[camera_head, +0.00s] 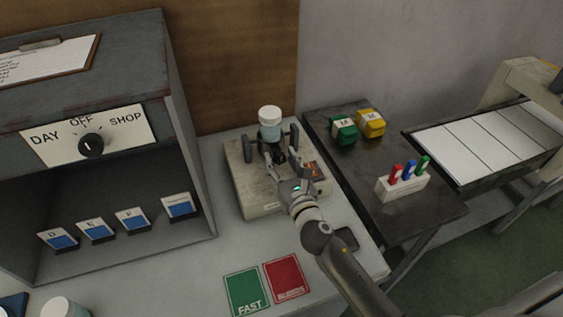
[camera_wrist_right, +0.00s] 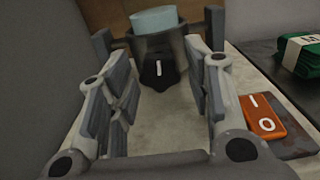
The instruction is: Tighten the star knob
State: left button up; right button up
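The black star knob (camera_wrist_right: 158,70) with a white line on it shows in the right wrist view, on the front of a dark cup-shaped holder (camera_wrist_right: 158,42). A white-capped, pale blue jar (camera_head: 270,122) stands upright in this holder. My right gripper (camera_head: 282,158) is at the front of the holder, pointing at the knob. In the right wrist view its two fingers are wide apart, one to each side of the knob, with visible gaps. Nothing is between the pads that I can see held. My left gripper is not in view.
The holder sits on a beige machine base (camera_head: 262,203) with an orange I/O switch (camera_wrist_right: 262,117) to the right. Green (camera_head: 343,130) and yellow (camera_head: 371,122) bundles and a pen block (camera_head: 403,187) lie on the dark side table. A grey cabinet (camera_head: 190,130) stands left.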

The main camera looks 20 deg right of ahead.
jog(key=c, duration=0.8)
jog(key=shift+o, duration=0.2)
